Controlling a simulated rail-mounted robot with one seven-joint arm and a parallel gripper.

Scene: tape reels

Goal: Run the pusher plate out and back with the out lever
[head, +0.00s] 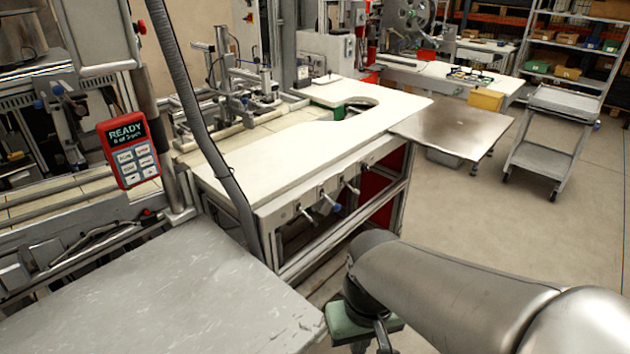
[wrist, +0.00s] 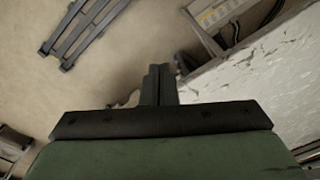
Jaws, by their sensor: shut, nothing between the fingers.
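Several small levers stick out of the front rail of the white-topped bench in the head view: a left lever (head: 306,213), a middle lever (head: 329,202) with a blue knob beside it, and a right lever (head: 351,188). I cannot tell which is the out lever. I cannot make out the pusher plate for certain; the bench top (head: 300,155) has a rounded cutout at its far end. My gripper, at the bottom of the head view, is in front of and below the levers, apart from them. In the wrist view its fingers (wrist: 159,82) are together and empty.
A red control box (head: 127,150) reading READY hangs at the left. A grey scuffed tabletop (head: 165,300) lies at lower left, close to my gripper. A dark hose (head: 205,130) hangs before the bench. Open floor (head: 540,240) lies to the right, with a grey cart (head: 545,155) beyond.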

